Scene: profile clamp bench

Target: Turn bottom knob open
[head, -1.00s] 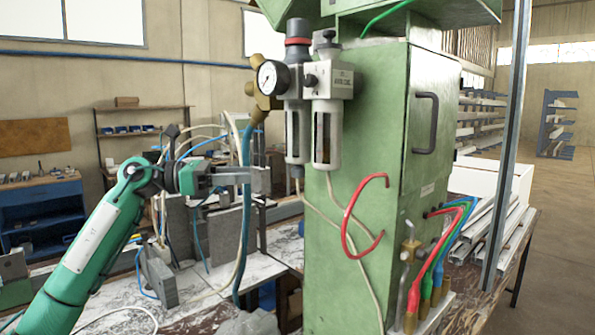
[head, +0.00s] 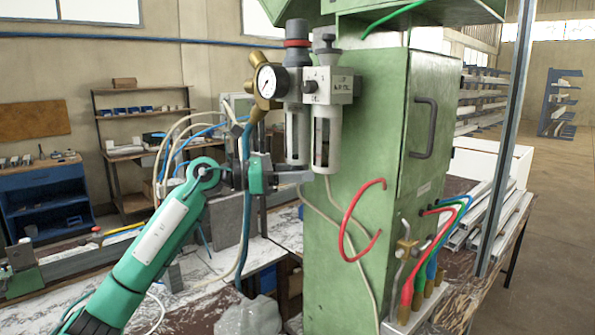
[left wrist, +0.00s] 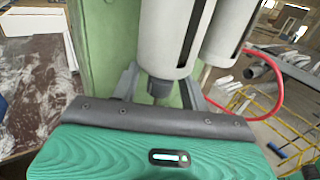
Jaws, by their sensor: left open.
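The filter unit has a left white bowl (head: 297,135) with a dark sight slot, beside a second white bowl (head: 327,140). The bottom knob (left wrist: 160,88) is a small grey-green piece under a bowl in the left wrist view. My left gripper (head: 300,177) is just below the left bowl in the head view, its fingers pointing right. In the left wrist view, my left gripper (left wrist: 161,94) is open, with one finger on each side of the knob. Contact cannot be told. In the head view the fingers hide the knob. My right gripper is not in view.
The green cabinet (head: 350,230) stands directly behind the bowls. A red hose (head: 345,232) loops from its side, right of the gripper. A pressure gauge (head: 267,82) and brass fitting sit above.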

